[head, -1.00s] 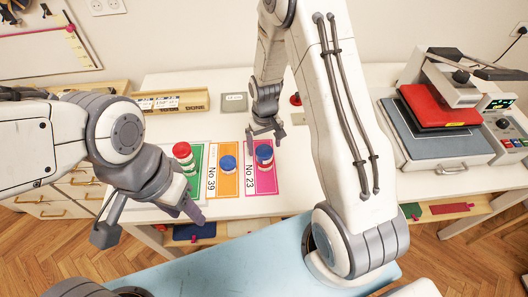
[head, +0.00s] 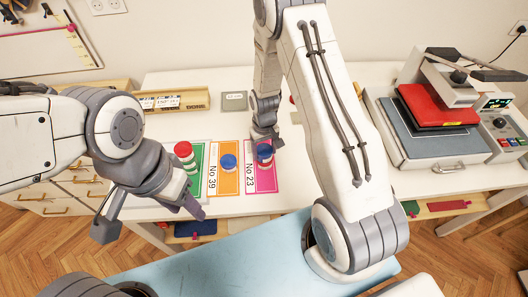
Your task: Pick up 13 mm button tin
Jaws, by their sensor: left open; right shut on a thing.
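A blue-lidded tin (head: 264,152) stands on the pink card marked No 23 (head: 262,182). My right gripper (head: 265,142) has come down on this tin from above and is shut on it. The tin still appears to be at the card. A second blue-lidded tin (head: 228,161) stands on the orange card marked No 39 (head: 226,186). A red-lidded tin (head: 183,150) stands on the green card (head: 195,187). No size in mm is readable on any tin. My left gripper (head: 150,218) is open and empty in front of the table's front edge.
A wooden tray with labelled boxes (head: 180,101) and a small grey plate (head: 234,101) lie at the back of the white table. A heat press with a red pad (head: 436,108) stands at the right. A light-blue surface (head: 230,262) is in front.

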